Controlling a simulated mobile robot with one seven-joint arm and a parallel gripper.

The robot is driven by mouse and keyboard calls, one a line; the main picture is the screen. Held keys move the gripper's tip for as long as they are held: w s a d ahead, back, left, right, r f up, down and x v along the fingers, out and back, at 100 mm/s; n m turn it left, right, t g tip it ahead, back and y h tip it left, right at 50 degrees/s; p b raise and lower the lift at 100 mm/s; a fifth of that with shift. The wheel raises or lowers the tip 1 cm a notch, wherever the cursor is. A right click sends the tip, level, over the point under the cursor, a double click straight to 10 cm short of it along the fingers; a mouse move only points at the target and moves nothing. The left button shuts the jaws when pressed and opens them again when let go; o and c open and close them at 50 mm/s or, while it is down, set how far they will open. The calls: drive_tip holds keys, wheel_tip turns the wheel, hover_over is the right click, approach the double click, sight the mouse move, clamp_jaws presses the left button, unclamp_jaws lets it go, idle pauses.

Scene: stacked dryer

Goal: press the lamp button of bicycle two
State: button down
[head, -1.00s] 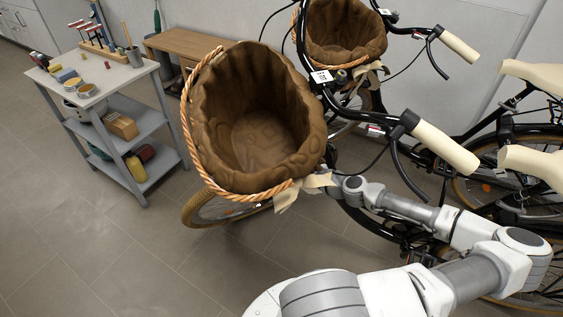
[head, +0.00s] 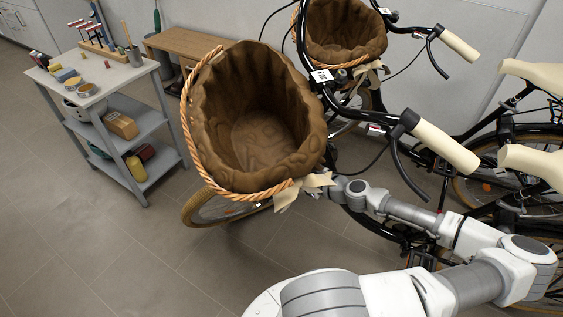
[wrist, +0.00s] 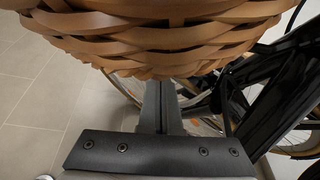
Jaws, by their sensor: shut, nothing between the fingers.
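I cannot read either tag clearly. My arm reaches to the lower right of the nearer basket, where my gripper is hidden in the head view. In the wrist view my gripper (wrist: 160,98) is shut and empty, just under the woven basket bottom (wrist: 150,40). I see no lamp or lamp button; the basket may hide them.
The near cream handlebar grip (head: 446,147) and black brake lever (head: 408,176) hang above my arm. Cream cloth ties (head: 300,190) dangle beside my wrist. A grey shelf cart (head: 150,122) stands at left. The tiled floor (head: 120,240) between is clear.

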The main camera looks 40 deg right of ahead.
drive_tip(key=s+f+b, duration=0.1)
drive_tip(key=s+f, duration=0.1)
drive_tip(key=s, duration=0.3)
drive_tip(key=shift+s+a, duration=0.3)
drive_tip(key=shift+a, duration=0.1)
drive_tip(key=shift+f, duration=0.1)
idle(0.3)
